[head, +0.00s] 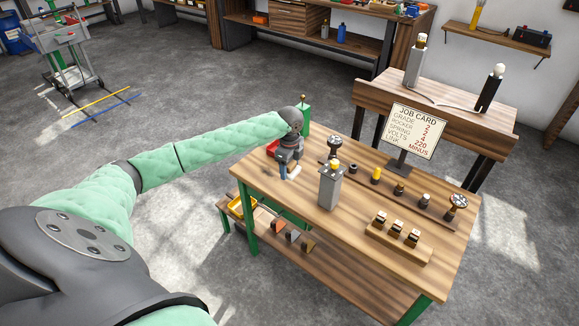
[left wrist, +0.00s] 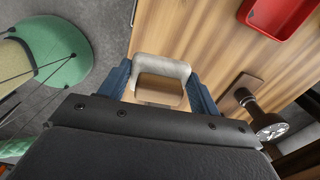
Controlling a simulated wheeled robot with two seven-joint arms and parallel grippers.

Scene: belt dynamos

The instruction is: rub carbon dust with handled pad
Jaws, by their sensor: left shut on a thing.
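My left gripper (head: 289,171) is over the left end of the wooden workbench (head: 345,243). In the left wrist view its two blue fingers (left wrist: 160,83) are shut on the pale grey, arched handle of the handled pad (left wrist: 161,68). The pad's body shows only partly below the handle; I cannot tell whether it touches the bench top. No carbon dust can be made out. My right gripper is not in view.
A red tray (head: 271,149) lies behind the left gripper. A grey box with a yellow top (head: 330,187) stands close to its right. A job card (head: 413,130), a row of small parts and a wooden block (head: 398,240) occupy the right side. The front middle is clear.

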